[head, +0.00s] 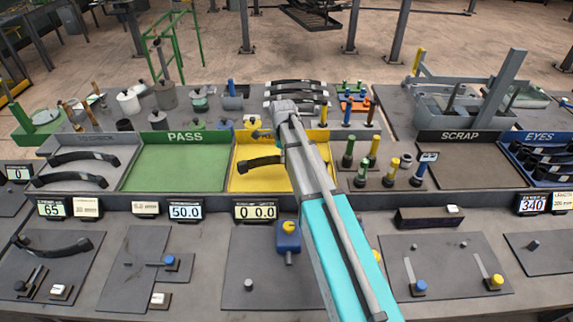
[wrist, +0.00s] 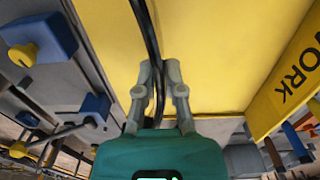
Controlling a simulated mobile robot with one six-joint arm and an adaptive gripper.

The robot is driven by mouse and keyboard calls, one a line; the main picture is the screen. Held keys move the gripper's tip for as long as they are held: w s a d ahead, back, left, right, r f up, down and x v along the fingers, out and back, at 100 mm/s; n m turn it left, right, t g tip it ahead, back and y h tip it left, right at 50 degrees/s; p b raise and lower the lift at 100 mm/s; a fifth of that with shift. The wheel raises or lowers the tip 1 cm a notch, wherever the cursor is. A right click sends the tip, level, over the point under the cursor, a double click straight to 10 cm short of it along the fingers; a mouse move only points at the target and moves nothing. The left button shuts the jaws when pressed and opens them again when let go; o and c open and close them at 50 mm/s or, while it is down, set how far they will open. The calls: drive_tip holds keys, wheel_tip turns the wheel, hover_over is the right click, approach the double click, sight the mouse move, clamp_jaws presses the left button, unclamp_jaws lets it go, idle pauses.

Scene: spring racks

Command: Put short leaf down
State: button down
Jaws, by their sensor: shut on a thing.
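The short leaf is a thin, dark, curved strip. In the wrist view the leaf (wrist: 150,38) runs up from between the grey fingers of my gripper (wrist: 159,92), which is shut on it. The leaf is over the yellow tray (wrist: 215,60). In the head view a black leaf end (head: 258,164) sticks out left of my arm over the yellow tray (head: 283,184). My arm hides the fingers and the rest of the leaf there. I cannot tell whether the leaf touches the tray floor.
The green PASS tray (head: 175,168) is empty, left of the yellow tray. The grey tray (head: 120,177) further left holds two dark leaves. The SCRAP tray (head: 462,176) is empty. The EYES tray (head: 517,152) holds several dark parts. Upright pins (head: 362,172) stand right of my arm.

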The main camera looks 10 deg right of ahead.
sight(283, 171)
drive_tip(key=shift+w+d+f+b, duration=0.1)
drive_tip(key=shift+w+f+b, duration=0.4)
drive_tip(key=shift+f+b, duration=0.2)
drive_tip(key=shift+s+f+b, duration=0.1)
drive_tip(key=shift+f+b, duration=1.2)
drive_tip(key=c, duration=0.7)
unclamp_jaws()
drive_tip(key=shift+c, duration=0.2)
wheel_tip(283, 171, up, 12)
drive_tip(key=p, duration=1.2)
